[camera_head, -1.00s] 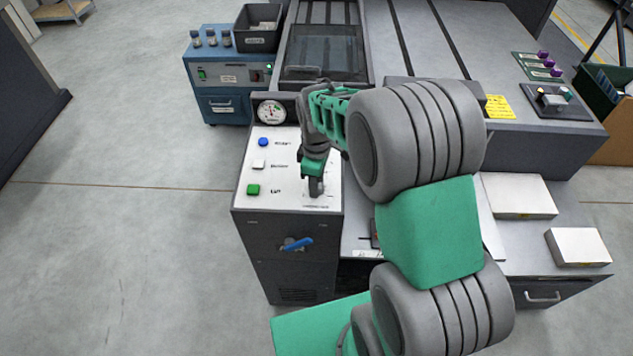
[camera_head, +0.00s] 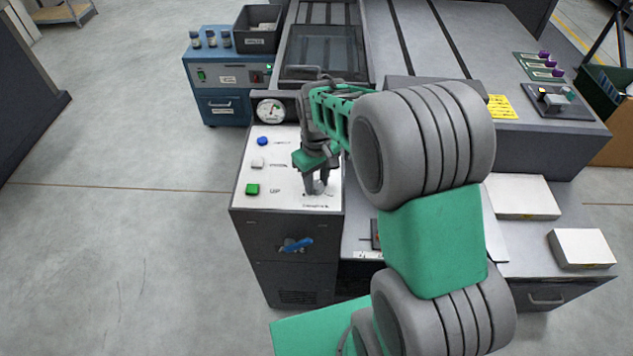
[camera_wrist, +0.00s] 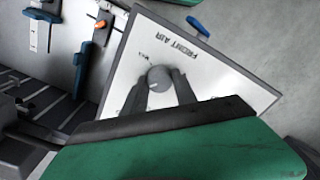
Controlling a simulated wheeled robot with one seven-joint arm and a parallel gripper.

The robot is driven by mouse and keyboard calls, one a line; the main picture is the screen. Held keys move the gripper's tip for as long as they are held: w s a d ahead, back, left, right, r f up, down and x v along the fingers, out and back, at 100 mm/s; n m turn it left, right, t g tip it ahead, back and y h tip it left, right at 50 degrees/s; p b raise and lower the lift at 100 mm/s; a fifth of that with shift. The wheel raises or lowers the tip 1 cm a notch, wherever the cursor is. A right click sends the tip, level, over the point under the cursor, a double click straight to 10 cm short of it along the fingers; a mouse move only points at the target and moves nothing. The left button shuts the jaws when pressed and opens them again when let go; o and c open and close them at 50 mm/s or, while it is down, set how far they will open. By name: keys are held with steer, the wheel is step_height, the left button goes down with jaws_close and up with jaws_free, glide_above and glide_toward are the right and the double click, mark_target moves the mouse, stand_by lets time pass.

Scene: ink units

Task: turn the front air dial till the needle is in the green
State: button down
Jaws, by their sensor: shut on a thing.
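The front air dial (camera_wrist: 158,77) is a round grey knob with a pale pointer line, on a white panel marked "FRONT AIR". My gripper (camera_wrist: 163,90) has one finger on each side of the knob and is shut on it. In the head view my gripper (camera_head: 317,186) is down at the lower right of the panel and hides most of the dial. The round white gauge (camera_head: 271,111) stands at the panel's far end. Its dark needle points roughly upward; it is too small to tell whether it is in the green.
Blue, white and green buttons (camera_head: 252,189) line the panel's left side. A blue lever (camera_head: 297,245) is on the cabinet's front below. White paper stacks (camera_head: 522,197) lie to the right of my arm. The floor to the left is clear.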

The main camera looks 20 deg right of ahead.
mark_target(316, 184)
steer(key=shift+m, duration=0.3)
steer(key=c, duration=1)
jaws_free()
steer(key=shift+r, duration=0.1)
step_height(316, 184, up, 8)
steer(key=shift+f+b, duration=0.15)
steer(key=shift+b, duration=0.55)
stand_by(1.0)
